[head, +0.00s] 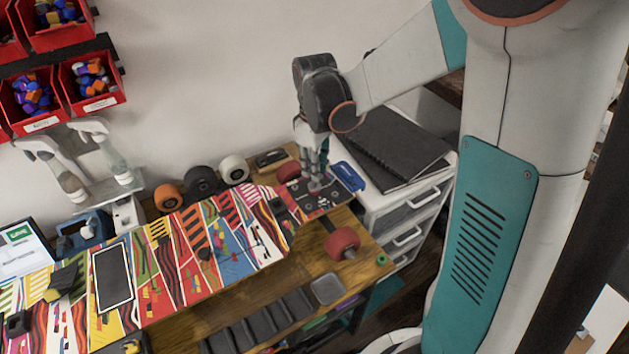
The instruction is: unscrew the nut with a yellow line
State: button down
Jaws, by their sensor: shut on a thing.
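My gripper (316,184) points down onto the dark metal baseplate (335,194) at the right end of the colourful skateboard deck (190,235). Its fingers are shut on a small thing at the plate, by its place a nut. The fingers hide it, and no yellow line on it can be made out. Small round fasteners show on the plate beside the fingertips, too small to tell apart. Red wheels (342,243) stick out from under this end of the board, one at the front and one behind.
Loose wheels, orange (167,197), black and white, stand along the wall. A blue object (348,176) lies just right of the gripper. A white drawer unit (410,205) with black notebooks (392,140) stands close on the right. Red bins (92,82) hang upper left.

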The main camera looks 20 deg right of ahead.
notch_tip(320, 180, up, 7)
jog(key=p, duration=0.4)
jog(key=shift+p, duration=0.35)
jog(key=shift+f, duration=0.15)
